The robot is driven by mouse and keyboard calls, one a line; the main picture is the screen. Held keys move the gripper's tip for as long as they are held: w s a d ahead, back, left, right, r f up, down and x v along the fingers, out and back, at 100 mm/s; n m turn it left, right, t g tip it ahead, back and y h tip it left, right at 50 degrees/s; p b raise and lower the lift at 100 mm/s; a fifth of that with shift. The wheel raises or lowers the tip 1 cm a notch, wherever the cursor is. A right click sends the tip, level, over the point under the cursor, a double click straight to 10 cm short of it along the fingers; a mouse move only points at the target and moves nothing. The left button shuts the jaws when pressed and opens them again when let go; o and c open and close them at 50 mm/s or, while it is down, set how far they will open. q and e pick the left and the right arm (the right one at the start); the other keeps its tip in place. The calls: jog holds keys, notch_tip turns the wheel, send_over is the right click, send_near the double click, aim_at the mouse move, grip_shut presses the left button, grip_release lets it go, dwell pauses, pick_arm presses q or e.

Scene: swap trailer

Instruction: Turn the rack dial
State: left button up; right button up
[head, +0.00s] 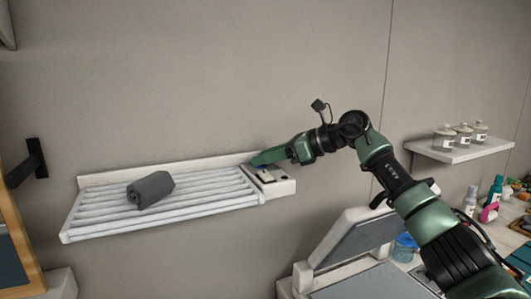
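A white slatted rack (100,215) is mounted on the wall, with a control box (283,188) at its right end. The dial itself is hard to make out, as my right gripper (256,163) covers part of the box. The gripper comes in from the right, with its green fingertips over the left part of the box. Whether its fingers are open or shut is too small to tell. My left gripper is out of view.
A rolled dark grey cloth (150,189) lies on the rack slats. A white wall shelf (460,152) holds glass jars. Below the rack at right stands an open-lidded white unit (345,250), beside a counter with bottles (496,188). The wall above the rack is clear.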

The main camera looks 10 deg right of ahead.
jog(key=shift+w+a+f, duration=0.1)
jog(key=shift+w, duration=0.05)
jog(key=shift+s, duration=0.2)
jog(key=c, duration=0.3)
grip_shut()
